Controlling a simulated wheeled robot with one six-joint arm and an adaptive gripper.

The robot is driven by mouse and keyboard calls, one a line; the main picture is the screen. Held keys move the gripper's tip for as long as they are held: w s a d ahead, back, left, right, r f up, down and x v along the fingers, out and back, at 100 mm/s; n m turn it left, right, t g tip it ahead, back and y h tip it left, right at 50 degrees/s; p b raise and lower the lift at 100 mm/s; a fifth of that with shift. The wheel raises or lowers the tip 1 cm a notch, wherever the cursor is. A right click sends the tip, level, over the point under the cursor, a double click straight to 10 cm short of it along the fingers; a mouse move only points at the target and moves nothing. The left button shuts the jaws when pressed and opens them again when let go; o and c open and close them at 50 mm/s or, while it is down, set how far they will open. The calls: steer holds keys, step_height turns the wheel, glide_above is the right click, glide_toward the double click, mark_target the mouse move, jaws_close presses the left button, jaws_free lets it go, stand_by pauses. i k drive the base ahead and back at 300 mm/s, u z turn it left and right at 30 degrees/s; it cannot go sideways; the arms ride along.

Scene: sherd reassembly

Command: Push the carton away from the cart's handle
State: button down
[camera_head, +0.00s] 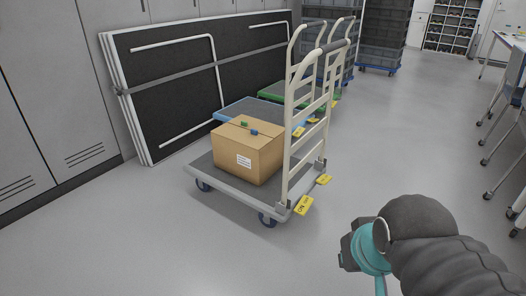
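A brown cardboard carton (248,152) sits on the grey deck of a cart (232,187). It has a white label on its side and small green and blue pieces on its top. The cart's cream handle (307,115) stands upright at the deck's right end, close beside the carton's right side. I cannot tell whether the two touch. My arm reaches in from the lower right. My gripper (350,248) is only partly seen at its end, apart from the cart and carton; its fingers are not clearly visible.
Yellow tags (303,205) lie by the cart's right end. More carts, one with a blue deck (238,108) and one green (270,93), stand behind. Folded panels (170,85) lean against lockers at the left. Wheeled chairs or tables line the right. The floor in front is clear.

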mark_target(254, 166)
steer(key=u, duration=0.8)
steer(key=i, duration=1.45)
steer(key=z, duration=0.55)
steer(key=i, duration=0.65)
steer(key=z, duration=0.7)
